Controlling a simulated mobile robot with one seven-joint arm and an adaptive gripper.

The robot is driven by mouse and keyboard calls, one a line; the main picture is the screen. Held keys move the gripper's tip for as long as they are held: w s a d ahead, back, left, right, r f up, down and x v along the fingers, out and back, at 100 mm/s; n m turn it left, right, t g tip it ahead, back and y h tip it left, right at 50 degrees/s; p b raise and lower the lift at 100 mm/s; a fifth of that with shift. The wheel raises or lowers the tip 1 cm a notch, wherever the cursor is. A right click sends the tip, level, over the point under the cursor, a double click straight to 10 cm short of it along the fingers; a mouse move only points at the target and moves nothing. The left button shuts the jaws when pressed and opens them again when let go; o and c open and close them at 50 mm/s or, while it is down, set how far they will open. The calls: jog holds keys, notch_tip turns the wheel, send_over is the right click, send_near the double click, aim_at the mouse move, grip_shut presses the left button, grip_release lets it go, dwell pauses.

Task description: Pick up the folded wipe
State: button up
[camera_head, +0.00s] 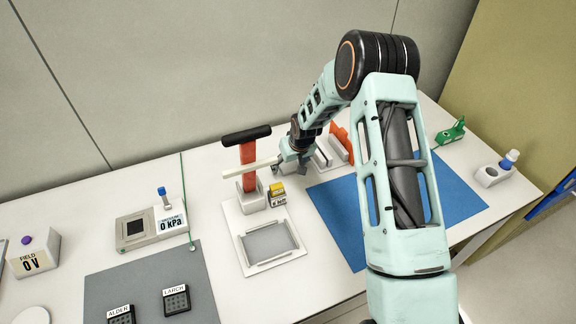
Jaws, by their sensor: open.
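I cannot pick out the folded wipe with certainty; it may be hidden behind my arm or gripper. My gripper (283,166) is open, at the back middle of the white table, just right of the orange tool with a black T-shaped handle (247,160). A pale bar (249,168) runs left from beside the gripper, across the orange tool; I cannot tell whether the gripper touches it. My arm hides part of the table behind and right of the gripper.
A white tray with a grey panel (241,241) and a small yellow-labelled block (277,190) lie below the gripper. A blue mat (335,207) lies right, partly behind my arm. An orange upright piece (340,143) stands behind. A grey mat (106,285) with two labelled black pieces lies left.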

aim_at(290, 168)
jog(key=c, duration=1)
notch_tip(290, 168, up, 10)
jog(key=shift+r+b, duration=0.1)
jog(key=shift+b, duration=0.75)
